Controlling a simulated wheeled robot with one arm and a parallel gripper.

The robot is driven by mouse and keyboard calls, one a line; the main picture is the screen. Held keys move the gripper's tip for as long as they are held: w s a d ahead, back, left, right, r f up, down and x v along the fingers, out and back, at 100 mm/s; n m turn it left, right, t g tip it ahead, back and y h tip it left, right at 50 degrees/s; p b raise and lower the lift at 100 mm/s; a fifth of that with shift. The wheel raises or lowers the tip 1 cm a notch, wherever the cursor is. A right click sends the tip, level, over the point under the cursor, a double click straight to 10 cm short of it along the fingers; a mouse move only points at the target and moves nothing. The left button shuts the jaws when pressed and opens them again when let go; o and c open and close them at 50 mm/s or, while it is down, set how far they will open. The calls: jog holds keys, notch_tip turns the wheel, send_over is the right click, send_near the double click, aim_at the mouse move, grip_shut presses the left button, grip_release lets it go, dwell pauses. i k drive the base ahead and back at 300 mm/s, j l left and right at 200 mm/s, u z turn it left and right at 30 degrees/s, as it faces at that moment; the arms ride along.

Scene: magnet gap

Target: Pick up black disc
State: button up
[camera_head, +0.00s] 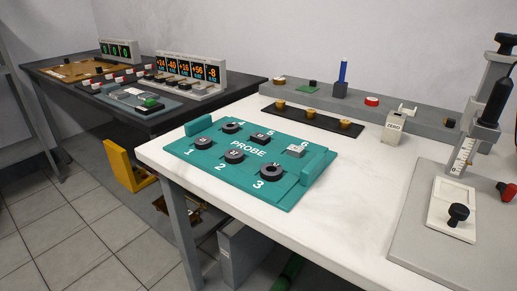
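A teal tray marked PROBE (216,166) lies on the white table and holds several small parts beside numbers 1 to 6. The part near 3 (271,171) is a larger dark ring with a hole. A dark, blockish part (260,138) sits near 5 and a grey block (296,151) near 6. I cannot tell which one is the black disc meant. My gripper is not in view.
A black strip with brass parts (311,118) and a ZERO block (394,127) stand behind the tray. The white tabletop (352,200) right of the tray is clear.

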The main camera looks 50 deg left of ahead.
aim_at(234, 156)
jog(key=j+u, duration=0.1)
jog(key=u, duration=2.1)
jog(key=i+l, duration=0.05)
jog(key=l, duration=0.05)
